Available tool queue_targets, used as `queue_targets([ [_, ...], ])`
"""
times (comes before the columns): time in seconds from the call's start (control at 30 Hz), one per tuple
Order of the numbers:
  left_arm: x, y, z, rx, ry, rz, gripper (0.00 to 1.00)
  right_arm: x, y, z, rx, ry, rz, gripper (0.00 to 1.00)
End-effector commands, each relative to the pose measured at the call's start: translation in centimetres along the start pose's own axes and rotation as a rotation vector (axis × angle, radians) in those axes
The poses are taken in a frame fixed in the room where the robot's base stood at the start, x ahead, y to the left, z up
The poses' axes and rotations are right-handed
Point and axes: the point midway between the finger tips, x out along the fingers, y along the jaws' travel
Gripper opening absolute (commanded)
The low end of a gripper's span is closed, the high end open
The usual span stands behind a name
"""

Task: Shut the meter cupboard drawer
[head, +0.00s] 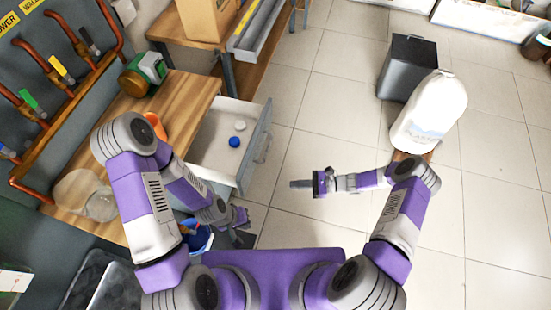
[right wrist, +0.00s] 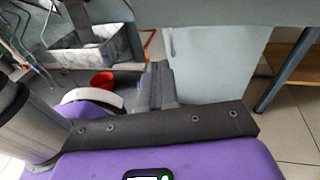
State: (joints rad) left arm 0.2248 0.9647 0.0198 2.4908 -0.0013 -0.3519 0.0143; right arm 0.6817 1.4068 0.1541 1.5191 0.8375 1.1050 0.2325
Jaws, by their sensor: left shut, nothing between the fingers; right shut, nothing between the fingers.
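The meter cupboard drawer (head: 216,157) is pulled out from under the wooden worktop in the head view. Its grey front panel (head: 257,150) with a handle (head: 263,146) faces right. A blue cap and a white cap (head: 240,125) lie inside. My left gripper (head: 243,239) is shut and empty, below the drawer's near corner in the picture. My right gripper (head: 300,186) is shut and empty, to the right of the drawer front with a gap between. Its fingers also show in the right wrist view (right wrist: 158,84), in front of a pale panel (right wrist: 210,65).
The worktop (head: 190,98) carries a brass-and-green meter (head: 143,73), an orange item (head: 153,126) and a clear round item. Copper pipes with valves line the wall. A dark bin (head: 405,65) and a large white sack (head: 430,112) stand at the right. The tiled floor right of the drawer is clear.

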Motion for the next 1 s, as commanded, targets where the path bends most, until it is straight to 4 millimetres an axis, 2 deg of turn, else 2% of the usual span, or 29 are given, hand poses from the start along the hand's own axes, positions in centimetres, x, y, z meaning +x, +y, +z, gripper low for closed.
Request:
queue_targets([
  [0.03,0.4,-0.1,0.0,0.000,0.000,0.000,0.00,-1.1,-1.5,-0.1,0.018,-0.073,-0.067,0.00],
  [0.13,0.7,-0.2,-0.1,0.000,0.000,0.000,0.00,-3.1,-3.8,0.6,0.034,-0.197,-0.163,0.00],
  [0.27,0.8,-0.3,-0.1,0.000,0.001,0.000,0.00,-4.9,-5.2,1.2,0.033,-0.288,-0.230,0.00],
  [0.37,0.8,-0.3,-0.1,0.000,0.001,0.000,0.00,-4.9,-5.6,1.6,0.032,-0.313,-0.245,0.00],
  [0.47,0.7,-0.3,-0.1,0.000,0.001,0.000,0.00,-3.9,-5.9,2.0,0.032,-0.315,-0.244,0.00],
  [0.8,0.7,-0.2,-0.1,0.000,0.001,0.000,0.00,2.7,-7.5,4.1,0.032,-0.313,-0.239,0.00],
  [1.0,0.8,-0.3,-0.1,0.000,0.001,0.000,0.00,5.9,-8.3,5.0,0.031,-0.310,-0.240,0.00],
])
